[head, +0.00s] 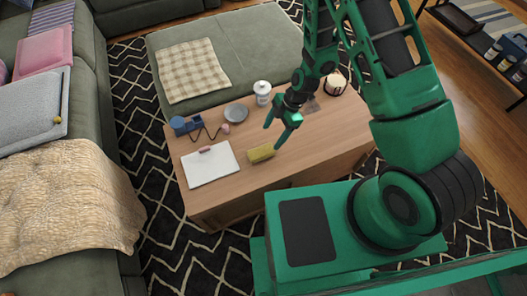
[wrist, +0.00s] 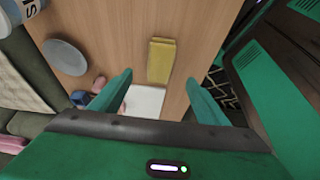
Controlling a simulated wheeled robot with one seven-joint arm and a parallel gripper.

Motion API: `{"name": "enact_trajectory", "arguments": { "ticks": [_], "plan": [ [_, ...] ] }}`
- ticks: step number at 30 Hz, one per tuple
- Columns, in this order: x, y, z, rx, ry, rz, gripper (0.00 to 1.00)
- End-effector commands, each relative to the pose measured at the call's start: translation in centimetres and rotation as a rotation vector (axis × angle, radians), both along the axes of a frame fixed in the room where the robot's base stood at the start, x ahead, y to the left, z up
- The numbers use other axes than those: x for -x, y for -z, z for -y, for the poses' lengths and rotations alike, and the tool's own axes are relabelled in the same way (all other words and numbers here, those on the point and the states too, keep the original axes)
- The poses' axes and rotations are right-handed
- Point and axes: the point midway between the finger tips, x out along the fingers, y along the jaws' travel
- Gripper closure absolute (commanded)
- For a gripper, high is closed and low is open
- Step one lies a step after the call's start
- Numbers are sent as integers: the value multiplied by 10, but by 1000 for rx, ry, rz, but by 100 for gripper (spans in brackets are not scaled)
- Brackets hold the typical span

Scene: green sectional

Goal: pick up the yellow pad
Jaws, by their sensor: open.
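The yellow pad (head: 262,152) lies flat on the wooden coffee table (head: 300,160), to the right of a white sheet or notebook. In the wrist view the yellow pad (wrist: 161,61) shows whole, beyond and between my fingers. My gripper (head: 278,134) is above the table, close to the pad in the head view, and apart from it. In the wrist view the two green fingers of my gripper (wrist: 158,92) are spread wide with nothing between them.
On the table are a white notebook (head: 210,165) with a pink item on it, a blue object (head: 186,125) with a dark cord, a grey plate (head: 237,112), a white bottle (head: 262,92) and a candle (head: 335,84). A green ottoman (head: 235,50) stands behind; a sofa is left.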

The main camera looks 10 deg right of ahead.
Motion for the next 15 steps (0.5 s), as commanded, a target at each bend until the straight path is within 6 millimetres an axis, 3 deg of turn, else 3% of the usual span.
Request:
{"name": "enact_trajectory", "arguments": {
  "ticks": [15],
  "plan": [
    [8,53,-23,-5,-13,2,31]
  ]
}}
